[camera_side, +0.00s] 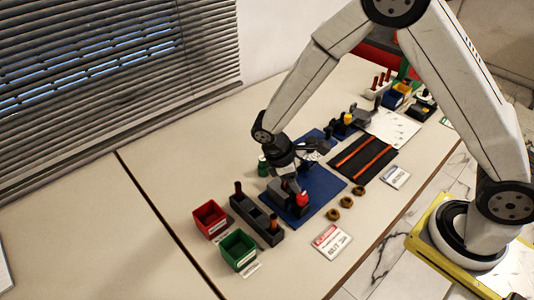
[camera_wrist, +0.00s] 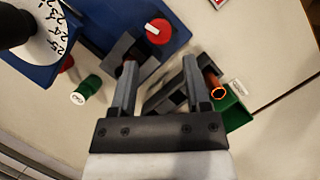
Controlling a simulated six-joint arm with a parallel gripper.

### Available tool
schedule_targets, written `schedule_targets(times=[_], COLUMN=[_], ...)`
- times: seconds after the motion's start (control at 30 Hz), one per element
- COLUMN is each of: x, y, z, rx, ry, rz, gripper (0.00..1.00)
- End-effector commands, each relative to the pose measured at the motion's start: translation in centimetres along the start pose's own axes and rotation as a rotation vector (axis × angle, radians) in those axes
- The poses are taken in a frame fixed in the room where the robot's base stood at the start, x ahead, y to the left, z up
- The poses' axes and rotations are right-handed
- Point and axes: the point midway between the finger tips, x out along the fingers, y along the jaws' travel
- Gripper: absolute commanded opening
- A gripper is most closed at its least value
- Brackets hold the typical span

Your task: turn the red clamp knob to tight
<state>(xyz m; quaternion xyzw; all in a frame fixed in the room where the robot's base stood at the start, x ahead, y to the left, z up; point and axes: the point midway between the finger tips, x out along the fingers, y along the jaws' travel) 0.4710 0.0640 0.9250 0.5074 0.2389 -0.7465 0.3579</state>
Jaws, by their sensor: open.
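The red clamp knob (camera_side: 302,199) sits on the near part of the blue mat (camera_side: 325,178), beside a dark grey clamp block. In the wrist view the knob (camera_wrist: 158,31) is a red disc with a white bar across it, lying beyond the fingertips. The dark block (camera_wrist: 122,55) is beside it, partly behind the left finger. My gripper (camera_wrist: 160,62) is open, with nothing held between its fingers. In the side view my gripper (camera_side: 292,188) is low over the mat, close to the knob; I cannot tell whether it touches it.
A dark rack with pegs (camera_side: 247,213), a red bin (camera_side: 209,219) and a green bin (camera_side: 238,251) stand to the left. A green cylinder (camera_wrist: 86,90) and a white dial gauge (camera_wrist: 42,35) are near. Brass rings (camera_side: 346,201) lie at right. The left table is clear.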

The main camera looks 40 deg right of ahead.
Motion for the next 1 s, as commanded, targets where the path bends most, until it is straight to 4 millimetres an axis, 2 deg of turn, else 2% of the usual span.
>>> schedule_targets(times=[0.13, 0.47, 0.67, 1.0], x=[-0.2, 0.2, 1.8, 5.8], y=[-0.3, -0.2, -0.2, 0.0], z=[-0.4, -0.4, -0.3, -0.3], rx=[-0.125, -0.140, -0.140, -0.138], ry=[-0.011, -0.013, -0.015, -0.014], rz=[0.045, 0.049, 0.048, 0.047], gripper=[0.61, 0.61, 0.61, 0.61])
